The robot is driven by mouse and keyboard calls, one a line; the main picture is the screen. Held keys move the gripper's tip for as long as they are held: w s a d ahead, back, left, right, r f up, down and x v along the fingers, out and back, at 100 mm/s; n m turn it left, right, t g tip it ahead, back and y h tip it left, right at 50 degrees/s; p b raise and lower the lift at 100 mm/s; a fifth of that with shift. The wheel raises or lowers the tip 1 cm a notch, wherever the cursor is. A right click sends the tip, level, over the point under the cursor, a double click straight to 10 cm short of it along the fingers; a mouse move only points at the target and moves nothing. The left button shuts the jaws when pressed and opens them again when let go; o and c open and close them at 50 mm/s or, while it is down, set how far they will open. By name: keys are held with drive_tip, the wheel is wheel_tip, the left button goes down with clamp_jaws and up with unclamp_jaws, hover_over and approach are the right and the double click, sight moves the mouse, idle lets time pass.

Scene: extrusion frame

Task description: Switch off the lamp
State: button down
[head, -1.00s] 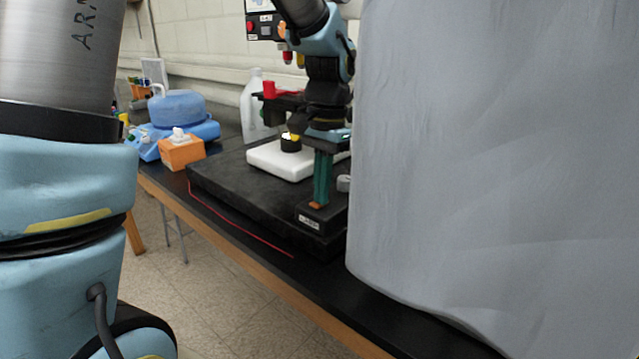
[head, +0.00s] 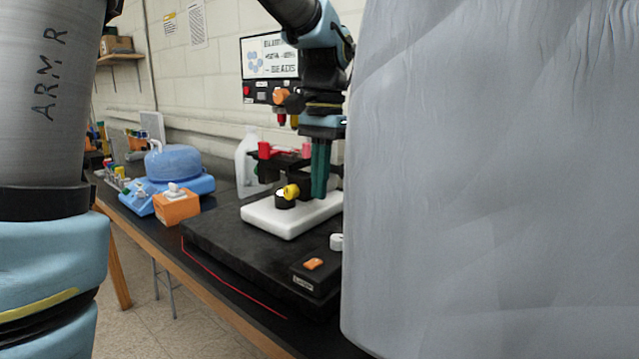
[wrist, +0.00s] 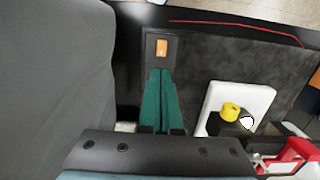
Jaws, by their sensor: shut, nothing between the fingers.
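A black switch box (head: 318,277) with an orange rocker switch (head: 313,264) and a small white label sits at the front right of the black base. The rocker also shows in the wrist view (wrist: 162,47). My gripper (head: 319,197) has teal fingers that are shut, empty and pointing down. It hangs above the base, apart from the rocker. In the wrist view the fingertips (wrist: 161,72) appear just below the rocker. A black piece with a yellow knob (wrist: 231,110) stands on a white slab; a bright white spot shows beside the knob. I cannot tell which part is the lamp.
A large grey surface (head: 490,180) blocks the right side of the head view. The white slab (head: 262,218) lies behind the switch box. An orange tissue box (head: 177,207) and a blue domed device (head: 178,170) stand left. A red line (head: 230,283) runs along the bench front.

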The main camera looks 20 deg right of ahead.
sight(310, 264)
drive_tip(key=shift+r, duration=0.5)
drive_tip(key=shift+f, duration=0.1)
drive_tip(key=m+b, duration=0.2)
drive_tip(key=m, duration=0.4)
drive_tip(key=m+b, duration=0.1)
drive_tip(key=m, duration=0.5)
drive_tip(key=m+b, duration=0.2)
drive_tip(key=m, duration=0.4)
drive_tip(key=shift+w+a+r+b, duration=0.2)
drive_tip(key=shift+a+b, duration=0.05)
drive_tip(key=shift+b, duration=0.1)
drive_tip(key=f, duration=0.4)
drive_tip(key=a+f+p, duration=0.1)
drive_tip(key=f, duration=0.4)
drive_tip(key=s+f+p, duration=0.1)
drive_tip(key=f, duration=0.4)
drive_tip(key=shift+a, duration=0.25)
